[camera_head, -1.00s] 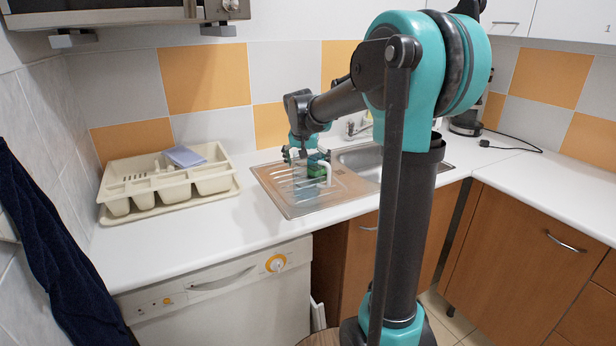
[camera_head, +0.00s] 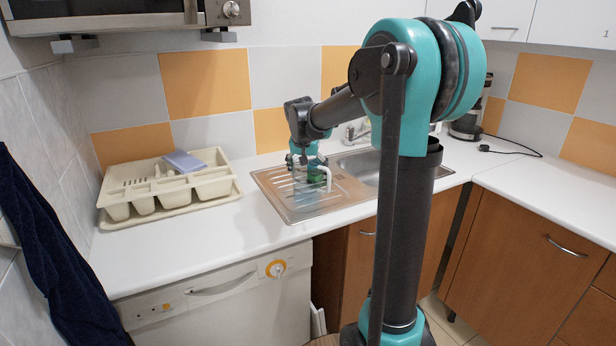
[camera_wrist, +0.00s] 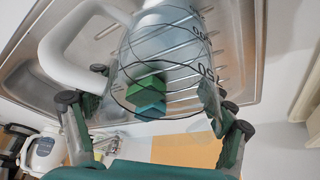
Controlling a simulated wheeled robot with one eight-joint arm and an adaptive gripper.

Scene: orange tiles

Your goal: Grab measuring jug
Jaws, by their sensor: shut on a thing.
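The measuring jug (camera_wrist: 170,45) is clear with dark markings and a white handle (camera_wrist: 70,50), and it fills the middle of the wrist view. In the head view the jug (camera_head: 300,198) is above or on the sink's ribbed drainer, its white handle (camera_head: 328,176) on the right; contact below is unclear. My gripper (camera_wrist: 155,92) has its fingers on both sides of the jug and is shut on it. In the head view my gripper (camera_head: 306,172) is at the jug's top. A green and blue block (camera_wrist: 148,88) shows through the clear wall; whether it is inside is unclear.
The metal sink (camera_head: 350,195) has its basin to the right of the drainer. A cream cutlery tray (camera_head: 170,195) with a blue item (camera_head: 184,161) stands on the left counter. The white counter (camera_head: 215,235) between is clear. A tiled wall is behind.

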